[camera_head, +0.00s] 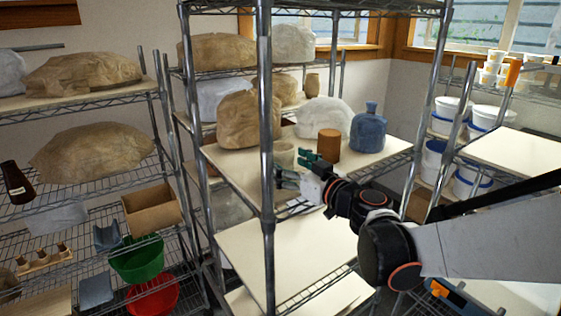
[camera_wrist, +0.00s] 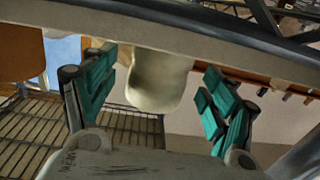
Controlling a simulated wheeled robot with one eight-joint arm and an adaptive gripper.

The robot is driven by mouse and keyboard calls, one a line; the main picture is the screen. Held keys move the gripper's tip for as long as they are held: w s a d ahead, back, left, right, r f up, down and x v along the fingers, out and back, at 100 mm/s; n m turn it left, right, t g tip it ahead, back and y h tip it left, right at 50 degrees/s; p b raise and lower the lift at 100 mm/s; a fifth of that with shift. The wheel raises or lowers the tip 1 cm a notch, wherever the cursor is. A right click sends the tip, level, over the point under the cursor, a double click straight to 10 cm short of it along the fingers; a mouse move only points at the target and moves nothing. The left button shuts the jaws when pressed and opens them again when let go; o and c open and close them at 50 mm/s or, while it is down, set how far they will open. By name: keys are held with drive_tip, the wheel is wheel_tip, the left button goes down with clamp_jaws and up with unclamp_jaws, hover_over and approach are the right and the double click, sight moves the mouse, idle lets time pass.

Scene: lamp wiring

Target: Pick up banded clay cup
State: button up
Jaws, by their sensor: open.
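A pale cream cup (camera_head: 282,155) stands on the upper board of the middle rack, partly behind the front post. In the wrist view, the cup (camera_wrist: 157,82) shows between the two fingers of my gripper (camera_wrist: 158,85), apart from both. Bands on it cannot be made out. My gripper (camera_head: 299,173) is open and empty, with green finger pads, at the front edge of the board. A plain orange-brown cylinder (camera_head: 328,146) stands just right of the cup and also shows at the left in the wrist view (camera_wrist: 20,48).
A blue bottle (camera_head: 368,128) stands right of the cylinder. Wrapped lumps, one brown (camera_head: 238,120) and one white (camera_head: 322,116), sit behind and left. The metal rack post (camera_head: 266,150) rises close to my gripper's left. The board (camera_head: 235,165) has some bare room at front left.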

sight(288, 162)
drive_tip(key=x, duration=0.3)
drive_tip(key=shift+w, duration=0.1)
drive_tip(key=c, duration=1.3)
drive_tip(key=shift+r, duration=0.1)
